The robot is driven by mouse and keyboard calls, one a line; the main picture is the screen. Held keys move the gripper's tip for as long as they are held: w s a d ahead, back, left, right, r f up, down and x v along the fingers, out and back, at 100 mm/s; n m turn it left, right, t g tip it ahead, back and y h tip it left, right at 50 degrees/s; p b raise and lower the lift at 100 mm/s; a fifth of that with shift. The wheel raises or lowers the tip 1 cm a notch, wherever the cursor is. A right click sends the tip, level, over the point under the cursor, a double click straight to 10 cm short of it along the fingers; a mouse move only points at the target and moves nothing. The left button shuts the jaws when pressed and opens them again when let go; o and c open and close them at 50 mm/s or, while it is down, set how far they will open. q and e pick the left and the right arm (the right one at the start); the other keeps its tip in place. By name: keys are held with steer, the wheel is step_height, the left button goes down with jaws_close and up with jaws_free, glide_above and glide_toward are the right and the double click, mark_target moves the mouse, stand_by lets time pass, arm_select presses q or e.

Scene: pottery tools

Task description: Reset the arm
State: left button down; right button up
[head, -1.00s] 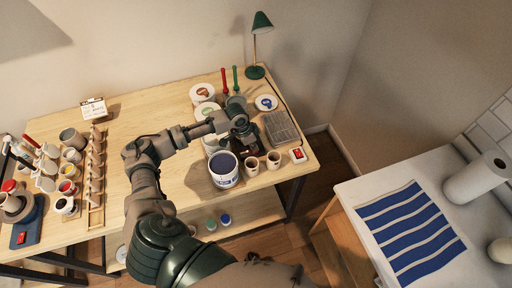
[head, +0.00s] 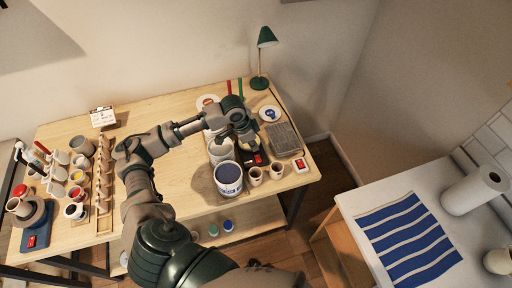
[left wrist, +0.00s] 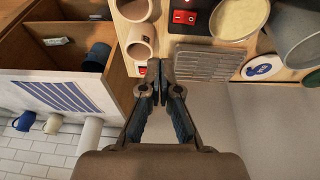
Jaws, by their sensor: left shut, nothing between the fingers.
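My left gripper (head: 250,146) is above the right part of the table, behind the bucket of dark blue glaze (head: 228,178) and the two small cups (head: 255,174). In the left wrist view its fingertips (left wrist: 160,68) are together with nothing between them. My right gripper is in neither view.
A green lamp (head: 266,40) stands at the back right. A red switch (head: 258,159) shows below the gripper. Paint pots and a wooden rack (head: 103,185) fill the table's left end. The table's middle is mostly clear. A white counter with a striped cloth (head: 408,238) is at right.

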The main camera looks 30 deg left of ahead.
arm_select(q)
steer(key=s+d+f+n+t, duration=0.1)
steer(key=s+d+f+t, duration=0.1)
steer(key=s+d+f, duration=1.2)
steer(key=s+a+f+n+y, duration=0.25)
steer(key=s+a+n, duration=0.2)
steer(key=s, duration=0.55)
step_height(320, 180, down, 31)
steer(key=s+g+b, duration=0.2)
steer(key=b, duration=0.1)
steer(key=s+a+f+g+b, duration=0.1)
steer(key=s+a+f, duration=0.2)
steer(key=s+f, duration=1.3)
steer(key=shift+s+f+b, duration=0.3)
steer(key=shift+s+f, duration=0.1)
steer(key=shift+s, duration=0.25)
